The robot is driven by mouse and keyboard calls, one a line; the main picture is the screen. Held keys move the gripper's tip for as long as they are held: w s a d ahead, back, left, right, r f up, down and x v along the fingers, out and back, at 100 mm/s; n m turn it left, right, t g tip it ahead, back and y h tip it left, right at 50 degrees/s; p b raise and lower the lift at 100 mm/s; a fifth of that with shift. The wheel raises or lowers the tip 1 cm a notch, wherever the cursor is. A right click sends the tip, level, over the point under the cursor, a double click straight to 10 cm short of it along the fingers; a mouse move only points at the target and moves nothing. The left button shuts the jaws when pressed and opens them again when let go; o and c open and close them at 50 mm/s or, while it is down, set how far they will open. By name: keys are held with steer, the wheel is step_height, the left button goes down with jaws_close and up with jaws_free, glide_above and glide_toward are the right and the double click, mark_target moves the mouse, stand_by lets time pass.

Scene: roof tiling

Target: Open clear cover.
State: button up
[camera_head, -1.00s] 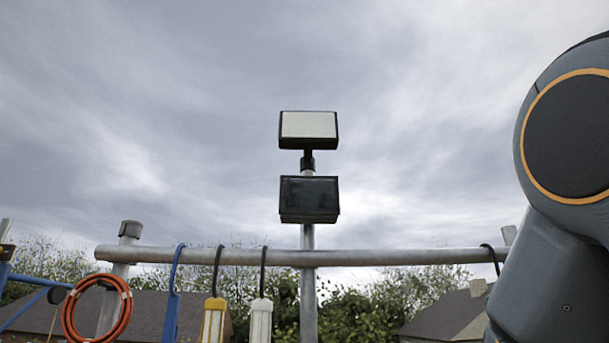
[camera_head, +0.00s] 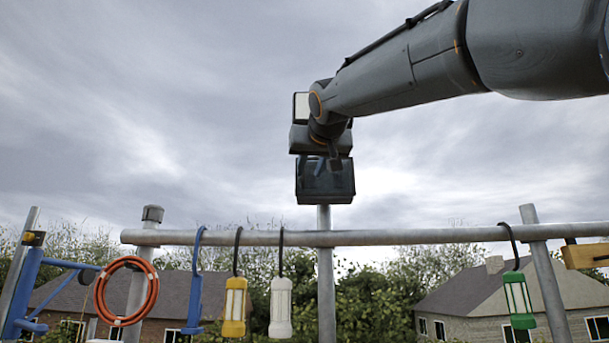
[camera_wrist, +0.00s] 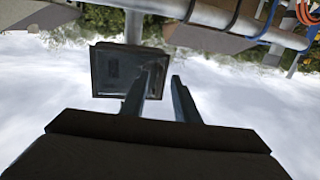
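The dark box with a glossy clear cover (camera_head: 325,185) is mounted on a vertical post above the rail. In the wrist view the cover (camera_wrist: 112,72) appears closed, with a dark frame around the see-through pane. My gripper (camera_head: 335,165) is at the upper part of the box in the head view, and my wrist hides part of it. In the wrist view my gripper (camera_wrist: 164,76) has its two fingers apart with nothing between them. One finger overlaps the box's right part and the other is right of it. I cannot tell whether a finger touches the cover.
A floodlight (camera_head: 301,106) sits above the box, mostly behind my arm. A horizontal rail (camera_head: 400,236) runs below. Yellow (camera_head: 234,308), white (camera_head: 280,308) and green (camera_head: 519,300) lamps and an orange cable coil (camera_head: 126,291) hang there. Open sky surrounds the box.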

steer(key=w+a+r+p, duration=0.1)
steer(key=w+r+p, duration=0.2)
steer(key=w, duration=0.3)
steer(key=shift+w+a+t+p, duration=0.15)
steer(key=shift+t+p, duration=0.15)
steer(key=shift+p, duration=0.2)
steer(key=shift+r, duration=0.1)
steer(key=shift+c, duration=0.3)
jaws_close()
stand_by(0.8)
